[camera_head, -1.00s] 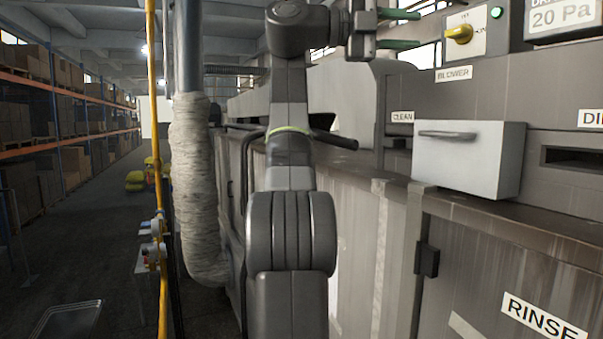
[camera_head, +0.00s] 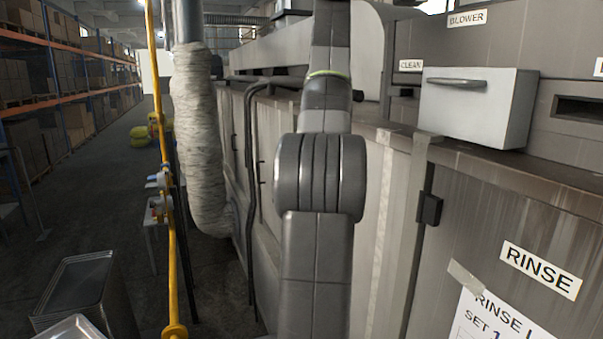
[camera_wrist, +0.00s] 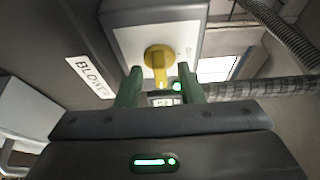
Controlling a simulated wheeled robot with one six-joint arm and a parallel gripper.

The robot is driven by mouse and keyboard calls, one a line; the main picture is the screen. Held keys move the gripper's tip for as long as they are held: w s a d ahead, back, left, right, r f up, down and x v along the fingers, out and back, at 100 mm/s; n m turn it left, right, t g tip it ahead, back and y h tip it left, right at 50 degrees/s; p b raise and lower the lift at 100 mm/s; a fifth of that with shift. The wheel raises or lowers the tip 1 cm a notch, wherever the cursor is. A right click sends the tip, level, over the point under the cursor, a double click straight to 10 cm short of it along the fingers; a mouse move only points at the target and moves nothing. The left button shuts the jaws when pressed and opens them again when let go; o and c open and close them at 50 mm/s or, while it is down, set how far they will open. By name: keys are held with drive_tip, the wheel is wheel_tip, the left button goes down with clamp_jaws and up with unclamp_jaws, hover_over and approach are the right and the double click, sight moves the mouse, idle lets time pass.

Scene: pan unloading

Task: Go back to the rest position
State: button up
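Beyond the fingers in the wrist view is a yellow rotary knob (camera_wrist: 158,62) on a pale switch panel (camera_wrist: 186,38). The fingers look apart from the knob, but the exact gap is hard to tell. A green lit lamp sits beside the knob near the right finger.
A grey machine with a RINSE door (camera_head: 500,235) and a pale drawer box (camera_head: 475,108) fills the right. A wrapped duct (camera_head: 200,150) and yellow pipe (camera_head: 168,230) stand left of my arm. Stacked metal pans (camera_head: 78,285) are at lower left.

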drive_tip(key=a, duration=1.4)
drive_tip(key=s+d+f+n+t+h+p, duration=0.1)
drive_tip(key=d+n+t+h, duration=0.2)
drive_tip(key=d+n, duration=1)
drive_tip(key=shift+f+n+t+h, duration=0.35)
drive_tip(key=shift+n+t, duration=1.25)
drive_tip(key=shift+n, duration=0.7)
drive_tip(key=shift+a, duration=0.1)
